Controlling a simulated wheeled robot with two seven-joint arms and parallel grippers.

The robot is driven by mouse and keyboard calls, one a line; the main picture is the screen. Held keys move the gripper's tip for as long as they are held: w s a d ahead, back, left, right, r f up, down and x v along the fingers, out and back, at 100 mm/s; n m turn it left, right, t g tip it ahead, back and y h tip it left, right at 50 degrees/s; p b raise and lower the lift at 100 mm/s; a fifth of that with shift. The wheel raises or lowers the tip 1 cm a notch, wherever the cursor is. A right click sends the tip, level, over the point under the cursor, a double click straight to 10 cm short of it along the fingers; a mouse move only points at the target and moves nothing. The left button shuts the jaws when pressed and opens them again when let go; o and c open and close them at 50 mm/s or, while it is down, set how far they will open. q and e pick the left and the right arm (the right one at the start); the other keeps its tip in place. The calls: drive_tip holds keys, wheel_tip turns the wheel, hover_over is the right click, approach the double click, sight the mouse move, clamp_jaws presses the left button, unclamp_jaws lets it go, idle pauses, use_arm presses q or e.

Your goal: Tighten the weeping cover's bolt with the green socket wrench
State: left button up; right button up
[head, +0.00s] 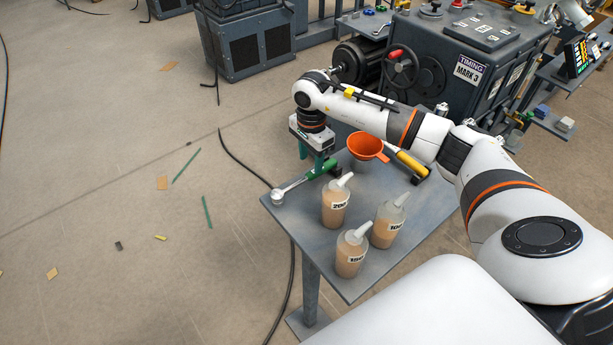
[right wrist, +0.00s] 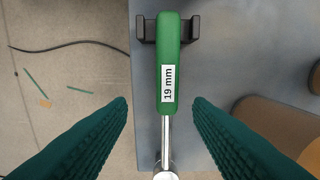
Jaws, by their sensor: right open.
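The green socket wrench (head: 306,182) lies along the left edge of the small grey table, its socket head at the table's near left corner. In the right wrist view the wrench's green handle (right wrist: 170,75) carries a "19 mm" label and its end rests in a black holder (right wrist: 152,28). My right gripper (head: 318,160) is above the handle, pointing down. Its two green fingers (right wrist: 160,110) are open on either side of the wrench, apart from it. The weeping cover and its bolt cannot be made out. My left gripper is not in view.
On the table (head: 262,203) stand several bottles, labelled such as "200" (head: 336,205) and "150" (head: 351,250). An orange funnel (head: 368,147) and a yellow-handled tool (head: 411,164) are behind them. Floor left is mostly open, with scraps and cables.

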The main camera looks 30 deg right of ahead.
sight(311, 172)
drive_tip(key=f, duration=0.1)
drive_tip(key=f+p, duration=0.1)
drive_tip(key=f, duration=0.2)
drive_tip(key=shift+s+a+f, duration=0.15)
drive_tip(key=shift+s+f, duration=0.1)
drive_tip(key=shift+s, duration=0.15)
drive_tip(key=shift+f, duration=0.3)
drive_tip(key=shift+c, duration=0.6)
clamp_jaws()
